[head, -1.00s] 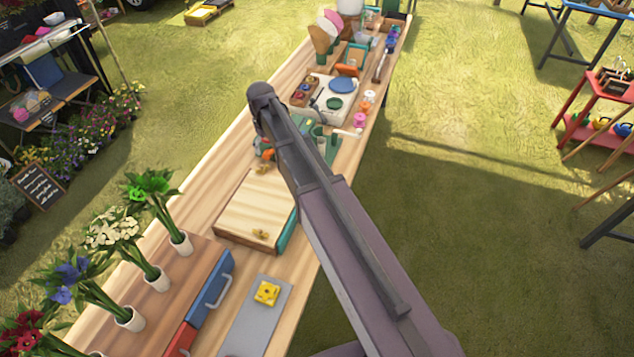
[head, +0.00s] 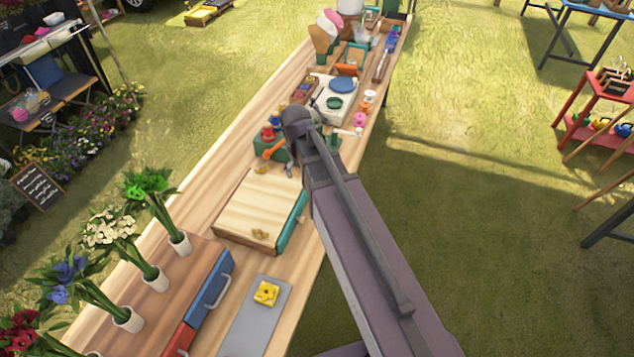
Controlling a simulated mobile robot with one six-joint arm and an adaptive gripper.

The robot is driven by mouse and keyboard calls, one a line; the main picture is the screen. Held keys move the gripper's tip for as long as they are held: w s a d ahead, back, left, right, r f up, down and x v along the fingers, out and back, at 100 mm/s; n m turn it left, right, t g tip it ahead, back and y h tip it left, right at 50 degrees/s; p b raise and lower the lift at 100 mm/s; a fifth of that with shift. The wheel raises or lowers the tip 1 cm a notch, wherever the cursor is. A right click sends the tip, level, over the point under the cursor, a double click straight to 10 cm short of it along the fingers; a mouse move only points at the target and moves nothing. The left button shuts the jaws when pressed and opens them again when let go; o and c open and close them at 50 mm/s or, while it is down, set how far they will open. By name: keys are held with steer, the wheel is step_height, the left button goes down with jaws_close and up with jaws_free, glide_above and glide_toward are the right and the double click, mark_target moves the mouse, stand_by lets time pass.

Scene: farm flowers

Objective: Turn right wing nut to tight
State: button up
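A flower press with a pale wooden top board (head: 262,205) lies on the long table. Two small brass wing nuts sit on it, one at its far edge (head: 261,170) and one at its near edge (head: 260,233). I cannot tell from this view which one counts as the right one, or how tight either is. My arm reaches over the press's right side. What shows of my gripper (head: 289,167) is a small grey part beyond the far right corner of the press, apart from both nuts as far as I can see. Its fingers are too small and covered to read.
A green holder with red and orange items (head: 268,148) stands just past the press. A blue and red case (head: 207,300) and a grey board with a yellow piece (head: 266,293) lie nearer. Vases with flowers (head: 180,243) line the left edge.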

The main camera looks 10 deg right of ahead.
steer(key=s+d, duration=0.3)
steer(key=s, duration=0.2)
steer(key=shift+s+f+m, duration=0.2)
steer(key=shift+s+m, duration=0.1)
steer(key=shift+m, duration=0.1)
steer(key=r+n+p, duration=0.1)
steer(key=r+n, duration=0.1)
glide_above(261, 167)
steer(key=shift+w+d+f+y, duration=0.1)
steer(key=shift+f+y, duration=0.1)
steer(key=shift+y, duration=0.2)
steer(key=shift+f, duration=0.15)
step_height(261, 167, down, 14)
steer(key=b, duration=1.3)
steer(key=shift+r, duration=0.25)
steer(key=shift+c, duration=0.2)
